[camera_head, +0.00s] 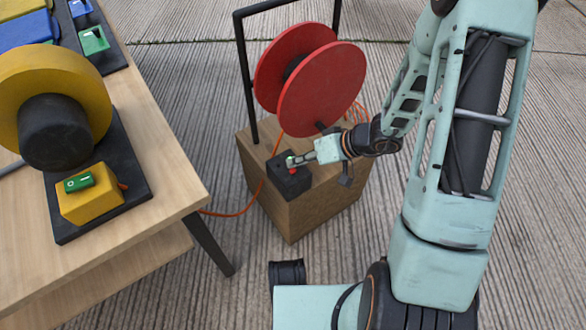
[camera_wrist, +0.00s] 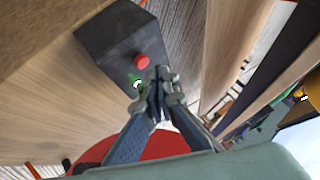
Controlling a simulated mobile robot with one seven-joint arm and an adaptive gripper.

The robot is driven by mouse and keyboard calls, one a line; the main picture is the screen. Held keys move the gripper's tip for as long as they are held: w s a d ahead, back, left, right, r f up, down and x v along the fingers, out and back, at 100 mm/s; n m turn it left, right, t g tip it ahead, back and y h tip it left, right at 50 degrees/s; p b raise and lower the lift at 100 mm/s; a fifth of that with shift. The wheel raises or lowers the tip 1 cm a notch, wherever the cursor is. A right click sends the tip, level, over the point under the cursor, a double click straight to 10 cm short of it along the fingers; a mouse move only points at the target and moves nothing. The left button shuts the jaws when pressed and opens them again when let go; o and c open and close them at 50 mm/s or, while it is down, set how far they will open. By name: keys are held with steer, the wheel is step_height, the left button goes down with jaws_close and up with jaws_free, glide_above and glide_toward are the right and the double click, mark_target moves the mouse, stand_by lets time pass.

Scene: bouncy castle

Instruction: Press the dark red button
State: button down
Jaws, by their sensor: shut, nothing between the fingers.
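A black box (camera_head: 285,182) sits on top of a wooden block in the head view; it also fills the upper left of the wrist view (camera_wrist: 112,42). The red button (camera_wrist: 141,61) stands out from one face of the box. It shows small in the head view (camera_head: 293,171), just beside my fingertips. My gripper (camera_head: 292,161) is shut and empty, over the box. In the wrist view its fingertips (camera_wrist: 161,75) are just right of and below the button, apart from it in the picture. I cannot tell the depth gap. A small green light (camera_wrist: 137,84) is near the button.
The wooden block (camera_head: 292,221) also carries a red cable reel (camera_head: 322,88) in a black frame (camera_head: 241,75), close behind my gripper. An orange cable (camera_head: 238,213) runs toward the wooden table (camera_head: 165,145) at left, which holds a yellow box (camera_head: 92,206) with a green switch (camera_head: 79,183).

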mark_target(296, 170)
steer(key=shift+r+p, duration=0.95)
steer(key=shift+r, duration=1.55)
